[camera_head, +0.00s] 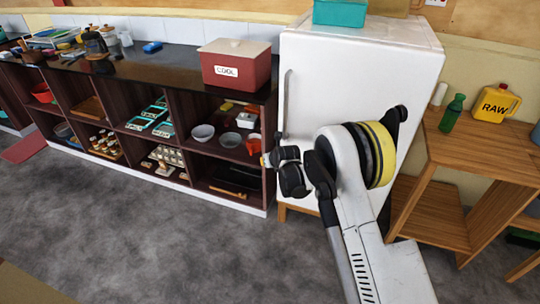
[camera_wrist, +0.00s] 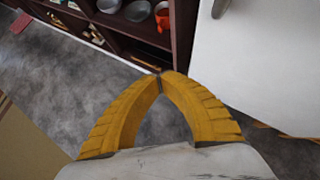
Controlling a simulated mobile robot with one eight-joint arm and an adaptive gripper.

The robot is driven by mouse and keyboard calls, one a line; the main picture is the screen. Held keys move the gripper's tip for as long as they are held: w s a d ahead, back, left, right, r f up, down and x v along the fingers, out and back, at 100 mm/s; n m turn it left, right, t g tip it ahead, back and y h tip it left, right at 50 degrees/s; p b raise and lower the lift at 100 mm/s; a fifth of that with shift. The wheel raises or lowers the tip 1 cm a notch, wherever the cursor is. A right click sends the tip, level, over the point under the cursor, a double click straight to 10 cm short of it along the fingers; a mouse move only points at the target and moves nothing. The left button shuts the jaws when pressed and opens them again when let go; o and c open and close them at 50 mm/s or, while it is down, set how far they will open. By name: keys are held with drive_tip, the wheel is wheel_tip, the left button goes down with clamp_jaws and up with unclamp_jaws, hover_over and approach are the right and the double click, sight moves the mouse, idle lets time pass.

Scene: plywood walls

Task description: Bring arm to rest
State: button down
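My arm (camera_head: 360,220), white with a yellow and black joint, reaches up in front of the white fridge (camera_head: 365,70) in the head view. Its black wrist end points left, toward the shelf unit beside the fridge. In the wrist view the two yellow fingers of my gripper (camera_wrist: 160,76) meet at their tips, with nothing between them. Beyond the tips are the shelf unit's corner post and the grey floor. In the head view the fingers are too small and too hidden to read.
A dark shelf unit (camera_head: 150,125) with bowls and jars stands left of the fridge. A red "COOL" box (camera_head: 235,70) sits on its top. A wooden table (camera_head: 445,155) with a green bottle (camera_head: 452,113) and yellow "RAW" jug (camera_head: 495,104) stands right. The floor (camera_head: 130,235) ahead is clear.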

drive_tip(key=shift+s+a+r, duration=0.1)
drive_tip(key=shift+s, duration=0.05)
drive_tip(key=s+d+r+n, duration=0.2)
drive_tip(key=d+r+n, duration=0.15)
drive_tip(key=r, duration=0.35)
drive_tip(key=s+d+r+n, duration=0.3)
drive_tip(key=d+r, duration=0.1)
drive_tip(key=r, duration=0.4)
drive_tip(key=s+d+r+n+h, duration=0.2)
drive_tip(key=s+d+r+n, duration=0.7)
drive_tip(key=s+r, duration=0.3)
drive_tip(key=s+d+n, duration=0.3)
drive_tip(key=s+n, duration=0.2)
drive_tip(key=s, duration=0.4)
drive_tip(key=s+d+n+g+h, duration=0.1)
drive_tip(key=s+d+n, duration=0.3)
drive_tip(key=s, duration=0.6)
drive_tip(key=s+d+n, duration=0.3)
drive_tip(key=s+n, duration=0.4)
drive_tip(key=s, duration=0.2)
drive_tip(key=shift+s+d+f+g+h, duration=0.2)
drive_tip(key=shift+s+f+g+h, duration=0.1)
drive_tip(key=shift+s, duration=0.1)
